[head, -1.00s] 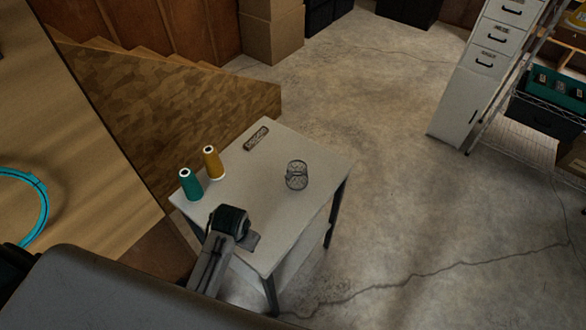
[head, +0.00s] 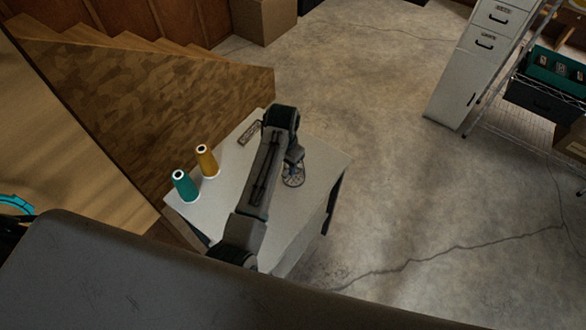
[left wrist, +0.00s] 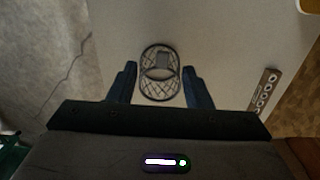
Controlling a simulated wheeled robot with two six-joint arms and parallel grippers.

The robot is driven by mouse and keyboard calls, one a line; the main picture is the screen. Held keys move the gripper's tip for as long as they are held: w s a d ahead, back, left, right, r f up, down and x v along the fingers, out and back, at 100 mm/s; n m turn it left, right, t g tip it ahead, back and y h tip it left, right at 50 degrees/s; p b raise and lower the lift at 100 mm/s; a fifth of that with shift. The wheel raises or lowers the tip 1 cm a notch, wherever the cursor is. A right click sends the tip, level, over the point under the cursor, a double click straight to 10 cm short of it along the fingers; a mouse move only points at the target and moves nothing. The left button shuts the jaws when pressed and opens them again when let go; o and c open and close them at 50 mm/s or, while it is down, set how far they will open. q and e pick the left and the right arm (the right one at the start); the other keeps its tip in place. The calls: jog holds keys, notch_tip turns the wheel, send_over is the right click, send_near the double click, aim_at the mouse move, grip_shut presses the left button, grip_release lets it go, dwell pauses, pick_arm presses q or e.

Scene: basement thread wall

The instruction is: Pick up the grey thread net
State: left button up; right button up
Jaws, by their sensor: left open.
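The grey thread net (head: 293,176) is a small open mesh cylinder on the white table, partly hidden by my left arm in the head view. In the left wrist view the net (left wrist: 159,90) lies between the two open fingers, with room on both sides. My left gripper (head: 294,165) is open over the net, and its fingers also show in the left wrist view (left wrist: 160,85). I cannot tell the exact height of the fingertips above the table. My right gripper is not in view.
The white table (head: 225,205) also holds a teal thread cone (head: 184,187), a mustard cone (head: 206,161) and a flat strip with holes (head: 249,133), which shows in the left wrist view (left wrist: 264,92). A wooden stair side (head: 150,110) stands at left.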

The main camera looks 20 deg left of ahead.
aim_at(286, 173)
pick_arm(q)
jog(key=shift+f, duration=0.55)
jog(key=shift+w+f, duration=0.15)
jog(key=shift+f, duration=0.15)
jog(key=shift+w+f+p, duration=0.1)
jog(key=shift+f+p, duration=0.15)
jog(key=shift+p, duration=0.05)
jog(key=f+p, duration=0.1)
jog(key=f, duration=0.1)
jog(key=f+p, duration=0.1)
jog(key=shift+w+f, duration=0.2)
jog(key=shift+f, duration=0.7)
jog(key=c, duration=1)
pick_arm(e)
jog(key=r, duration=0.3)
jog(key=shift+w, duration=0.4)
